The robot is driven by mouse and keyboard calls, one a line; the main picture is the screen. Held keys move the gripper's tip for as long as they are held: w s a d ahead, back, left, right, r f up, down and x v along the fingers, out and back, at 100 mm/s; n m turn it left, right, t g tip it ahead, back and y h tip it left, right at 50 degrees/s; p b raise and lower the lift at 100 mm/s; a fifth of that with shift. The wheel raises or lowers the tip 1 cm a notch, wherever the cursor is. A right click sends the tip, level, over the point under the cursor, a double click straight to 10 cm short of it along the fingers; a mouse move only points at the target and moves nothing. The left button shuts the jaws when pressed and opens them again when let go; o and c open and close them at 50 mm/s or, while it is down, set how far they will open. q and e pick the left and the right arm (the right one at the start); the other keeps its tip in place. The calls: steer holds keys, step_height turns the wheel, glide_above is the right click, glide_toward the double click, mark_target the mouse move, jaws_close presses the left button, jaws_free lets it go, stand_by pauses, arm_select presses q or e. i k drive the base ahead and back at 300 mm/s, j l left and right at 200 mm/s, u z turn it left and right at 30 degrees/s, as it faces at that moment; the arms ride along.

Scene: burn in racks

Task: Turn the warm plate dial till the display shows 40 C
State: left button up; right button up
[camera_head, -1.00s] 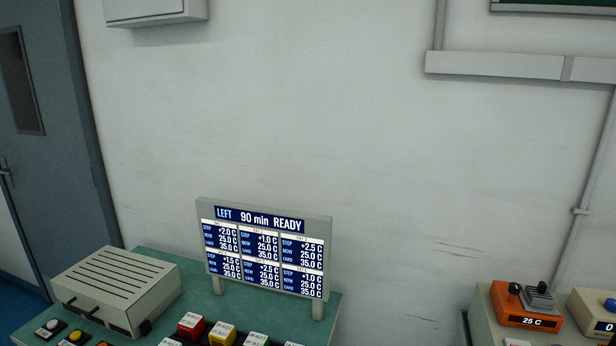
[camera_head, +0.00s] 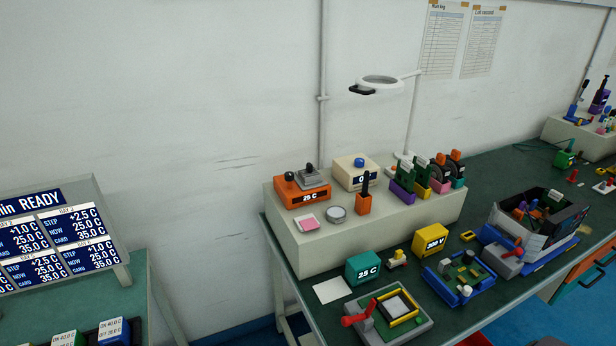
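An orange box (camera_head: 302,197) with a small dark display reading 25 C stands at the left end of the raised cream shelf. A dark round knob (camera_head: 289,176) sits on its top left, and a grey metal plate piece (camera_head: 311,180) with a dark knob sits beside it. A teal box (camera_head: 363,268) on the bench below also reads 25 C. No label tells which is the warm plate; the orange box has the plate-like top. Neither of my grippers is in view.
A cream box with a blue knob (camera_head: 359,162) stands right of the orange box. A magnifier lamp (camera_head: 378,84) hangs above. Below are a yellow 300 V box (camera_head: 430,240), a red-handled fixture (camera_head: 392,317) and a blue tray (camera_head: 458,278). The READY board (camera_head: 118,230) stands left.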

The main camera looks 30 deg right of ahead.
mark_target(289, 176)
steer(key=z, duration=1)
